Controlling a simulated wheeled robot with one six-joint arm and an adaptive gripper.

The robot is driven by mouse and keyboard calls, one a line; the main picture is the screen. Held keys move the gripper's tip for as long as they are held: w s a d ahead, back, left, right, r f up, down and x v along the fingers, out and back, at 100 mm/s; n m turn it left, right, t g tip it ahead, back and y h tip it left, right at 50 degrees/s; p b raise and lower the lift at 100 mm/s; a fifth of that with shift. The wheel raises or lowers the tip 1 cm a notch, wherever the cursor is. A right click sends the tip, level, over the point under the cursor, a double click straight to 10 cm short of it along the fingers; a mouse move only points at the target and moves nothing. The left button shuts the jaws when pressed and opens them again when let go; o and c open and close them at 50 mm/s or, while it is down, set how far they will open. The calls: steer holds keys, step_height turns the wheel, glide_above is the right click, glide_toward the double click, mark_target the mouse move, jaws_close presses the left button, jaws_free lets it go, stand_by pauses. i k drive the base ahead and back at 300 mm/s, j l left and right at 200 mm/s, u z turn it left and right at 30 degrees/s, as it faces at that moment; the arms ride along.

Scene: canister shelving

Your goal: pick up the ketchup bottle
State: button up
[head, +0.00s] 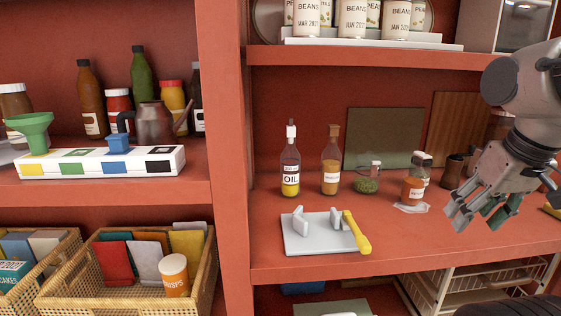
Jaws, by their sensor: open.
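My gripper (478,214) is open and empty, pointing down over the right part of the right-hand shelf, far from these bottles.
A red upright divider (222,140) separates the two shelf bays. A dark watering can (155,122), a green funnel (30,130) and the white box (100,162) stand in front of the left bottles. An oil bottle (290,165) and a grey board (318,233) occupy the right shelf.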

mark_target(415, 178)
steer(key=i+l+u, duration=0.1)
steer(key=l+u, duration=0.25)
steer(key=l, duration=0.15)
steer(key=l+u, duration=0.75)
steer(key=l, duration=0.2)
steer(key=k, duration=0.05)
